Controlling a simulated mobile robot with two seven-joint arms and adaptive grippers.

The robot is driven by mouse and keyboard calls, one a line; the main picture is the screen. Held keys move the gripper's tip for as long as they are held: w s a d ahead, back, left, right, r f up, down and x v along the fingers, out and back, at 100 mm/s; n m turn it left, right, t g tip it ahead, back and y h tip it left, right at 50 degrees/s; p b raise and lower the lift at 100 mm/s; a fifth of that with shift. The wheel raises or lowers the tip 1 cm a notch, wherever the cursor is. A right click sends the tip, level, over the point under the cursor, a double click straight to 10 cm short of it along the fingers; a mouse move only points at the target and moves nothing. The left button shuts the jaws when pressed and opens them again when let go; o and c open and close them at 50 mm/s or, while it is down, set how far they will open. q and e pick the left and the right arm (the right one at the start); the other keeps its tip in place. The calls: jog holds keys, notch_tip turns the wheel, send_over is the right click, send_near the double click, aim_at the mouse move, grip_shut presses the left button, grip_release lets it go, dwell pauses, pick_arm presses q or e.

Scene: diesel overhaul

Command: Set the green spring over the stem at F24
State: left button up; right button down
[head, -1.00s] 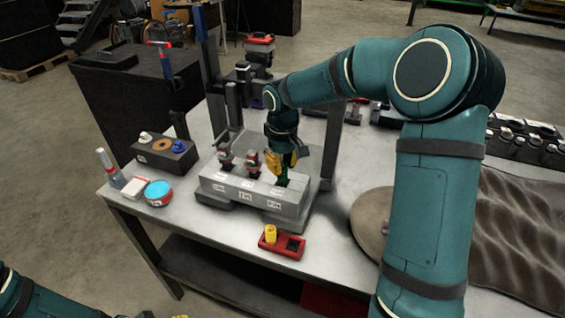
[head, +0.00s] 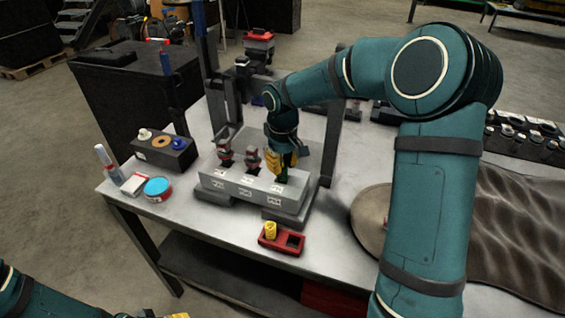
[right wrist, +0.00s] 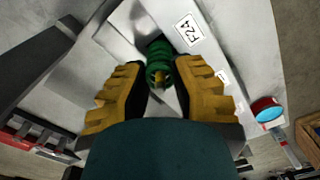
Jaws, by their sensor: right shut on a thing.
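The grey block (head: 243,186) on the table carries a row of white labels. The F24 label (right wrist: 188,29) is readable in the right wrist view. My right gripper (head: 282,172) is above the block's right end, pointing down. Its yellow fingers are shut on the green spring (right wrist: 159,55), beside the F24 label. A small yellowish tip (right wrist: 160,77) shows within the spring's near end. I cannot tell whether the spring is around the stem or how deep it sits. Only a yellow bit of my left gripper (head: 178,315) shows at the bottom edge.
Two dark and red assemblies (head: 225,150) stand on the block left of the gripper. A red tray (head: 282,240) with a yellow piece lies in front. A blue-topped tin (head: 158,188) and a dark holder (head: 165,153) are at left. A round disc (head: 370,222) lies right.

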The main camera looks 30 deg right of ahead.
jog(key=shift+f, duration=0.2)
jog(key=shift+f+b, duration=0.35)
dwell(0.4)
jog(key=shift+c, duration=1.7)
grip_release()
